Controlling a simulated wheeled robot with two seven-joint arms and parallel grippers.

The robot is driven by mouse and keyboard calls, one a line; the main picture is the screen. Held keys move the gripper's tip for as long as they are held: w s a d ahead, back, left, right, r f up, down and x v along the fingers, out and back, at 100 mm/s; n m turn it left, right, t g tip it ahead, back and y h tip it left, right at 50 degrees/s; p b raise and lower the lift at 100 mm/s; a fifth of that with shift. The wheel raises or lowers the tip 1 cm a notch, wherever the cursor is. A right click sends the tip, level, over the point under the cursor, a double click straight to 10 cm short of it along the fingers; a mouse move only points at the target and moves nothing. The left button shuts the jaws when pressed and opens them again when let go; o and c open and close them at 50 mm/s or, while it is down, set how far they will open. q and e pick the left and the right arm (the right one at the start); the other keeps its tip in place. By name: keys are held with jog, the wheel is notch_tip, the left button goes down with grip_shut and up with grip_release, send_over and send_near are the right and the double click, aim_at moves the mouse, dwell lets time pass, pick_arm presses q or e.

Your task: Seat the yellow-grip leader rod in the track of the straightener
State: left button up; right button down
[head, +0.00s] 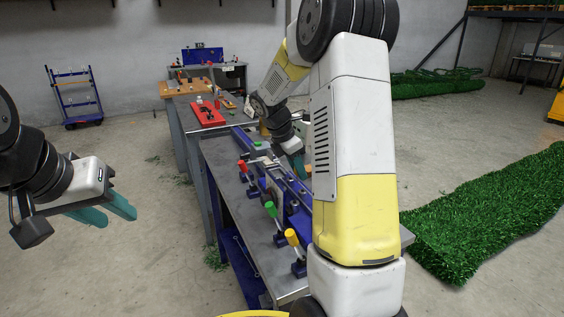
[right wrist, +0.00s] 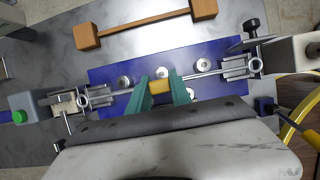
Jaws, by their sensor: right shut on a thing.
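The straightener is a blue plate (right wrist: 112,74) with several round metal rollers (right wrist: 203,65) and a metal clamp at each end. It also shows on the bench in the head view, partly behind my right arm. The leader rod (right wrist: 210,74) is thin and metallic and spans the plate between the end clamps, beside the rollers. My right gripper (right wrist: 161,88) is shut on its yellow grip (right wrist: 160,86). I cannot tell whether the rod lies in the track or just above it. My left gripper (head: 107,211) is open and empty, left of the bench.
An orange-brown bar with block ends (right wrist: 145,25) lies beside the plate. A red tray (head: 207,114) sits farther back.

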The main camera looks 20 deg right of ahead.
aim_at(297, 181)
jog(key=shift+f, duration=1.3)
jog(key=shift+f, duration=1.15)
dwell(0.4)
jog(key=c, duration=1.1)
grip_release()
jog(key=v, duration=0.7)
jog(key=shift+a+r, duration=0.2)
jog(key=shift+r, duration=0.15)
